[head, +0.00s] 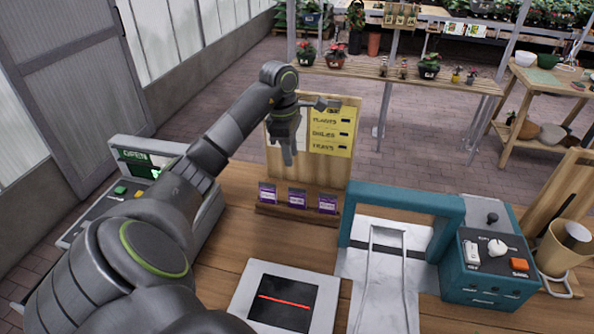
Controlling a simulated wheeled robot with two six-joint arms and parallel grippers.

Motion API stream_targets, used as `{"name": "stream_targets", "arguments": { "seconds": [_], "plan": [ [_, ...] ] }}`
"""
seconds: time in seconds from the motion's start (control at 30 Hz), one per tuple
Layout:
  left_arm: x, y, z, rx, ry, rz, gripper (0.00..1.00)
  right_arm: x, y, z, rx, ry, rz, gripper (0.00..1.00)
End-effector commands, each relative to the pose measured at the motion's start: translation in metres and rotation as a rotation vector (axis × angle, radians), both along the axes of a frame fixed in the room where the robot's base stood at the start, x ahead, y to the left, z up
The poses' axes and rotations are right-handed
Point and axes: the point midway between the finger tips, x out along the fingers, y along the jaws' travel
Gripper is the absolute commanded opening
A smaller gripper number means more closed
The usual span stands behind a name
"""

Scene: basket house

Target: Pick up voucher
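I cannot tell for certain which thing is the voucher. Three small purple and white packets or cards (297,198) stand in a row in a low wooden holder (264,211) at the foot of an upright wooden board. A yellow printed sheet (331,140) and a white sheet (302,124) are on that board. My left gripper (289,158) points down in front of the board, above the row of purple items and apart from them. It hides part of the white sheet. Its finger gap is not clear from this angle. My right gripper is out of view.
A register with a green OPEN screen (140,160) stands at left. A scanner plate with a red line (284,301) lies in front. A teal machine (487,262) with an arch is at right, beside a cup (562,248). Plant shelves stand behind.

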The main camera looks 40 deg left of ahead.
Motion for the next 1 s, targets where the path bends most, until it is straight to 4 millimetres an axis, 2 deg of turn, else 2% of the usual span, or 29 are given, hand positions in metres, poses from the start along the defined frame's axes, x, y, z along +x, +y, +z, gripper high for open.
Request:
{"name": "stream_targets", "arguments": {
  "seconds": [0.03, 0.4, 0.7, 1.0],
  "plan": [
    [0.001, -0.001, -0.013, -0.001, 0.0, 0.0, 0.31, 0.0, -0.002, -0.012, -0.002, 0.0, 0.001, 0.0],
    [0.004, -0.006, -0.058, -0.002, -0.001, 0.001, 0.31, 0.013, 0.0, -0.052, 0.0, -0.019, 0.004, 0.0],
    [0.006, -0.009, -0.092, -0.002, -0.001, 0.001, 0.31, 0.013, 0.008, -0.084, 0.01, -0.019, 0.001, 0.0],
    [0.007, -0.011, -0.104, -0.002, 0.0, 0.001, 0.31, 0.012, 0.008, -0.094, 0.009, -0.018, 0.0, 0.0]
  ]
}}
